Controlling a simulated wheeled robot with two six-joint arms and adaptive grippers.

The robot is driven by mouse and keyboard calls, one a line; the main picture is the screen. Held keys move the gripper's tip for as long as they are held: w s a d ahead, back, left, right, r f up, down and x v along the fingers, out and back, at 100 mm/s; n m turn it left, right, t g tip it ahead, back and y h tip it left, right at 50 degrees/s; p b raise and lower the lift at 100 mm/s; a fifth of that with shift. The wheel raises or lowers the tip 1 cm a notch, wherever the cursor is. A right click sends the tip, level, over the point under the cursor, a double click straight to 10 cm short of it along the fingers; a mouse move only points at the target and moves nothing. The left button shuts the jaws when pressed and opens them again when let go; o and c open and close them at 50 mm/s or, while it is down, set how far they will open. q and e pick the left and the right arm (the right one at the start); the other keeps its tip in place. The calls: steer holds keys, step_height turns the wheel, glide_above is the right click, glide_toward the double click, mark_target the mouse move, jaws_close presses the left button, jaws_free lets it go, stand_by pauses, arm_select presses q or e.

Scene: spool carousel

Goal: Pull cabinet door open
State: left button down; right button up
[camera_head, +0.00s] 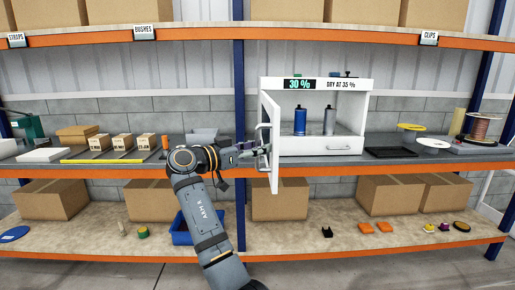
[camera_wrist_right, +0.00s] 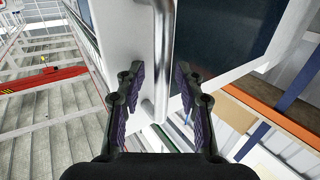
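The white cabinet (camera_head: 350,146) stands on the middle shelf in the head view. Its door (camera_head: 272,112) is swung out at the left side, standing ajar, with the inside of the cabinet showing. The door's bar handle (camera_head: 263,129) is on its outer edge. My right gripper (camera_head: 256,150) is at this handle. In the right wrist view, the metal handle (camera_wrist_right: 162,60) runs between the two fingers of my right gripper (camera_wrist_right: 161,78). The fingers stand apart with small gaps beside the bar, so they do not look closed on it. My left gripper is not in view.
A blue bottle (camera_head: 300,121) and a grey bottle (camera_head: 329,121) stand inside the cabinet. Small boxes (camera_head: 122,142) sit on the shelf left of my arm. A black tray (camera_head: 391,152) and spools lie to the right. Cartons (camera_head: 280,199) stand on the lower shelf.

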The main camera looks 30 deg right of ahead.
steer(key=shift+d, duration=0.1)
steer(key=shift+a, duration=0.3)
steer(key=a, duration=0.7)
steer(key=shift+s, duration=0.15)
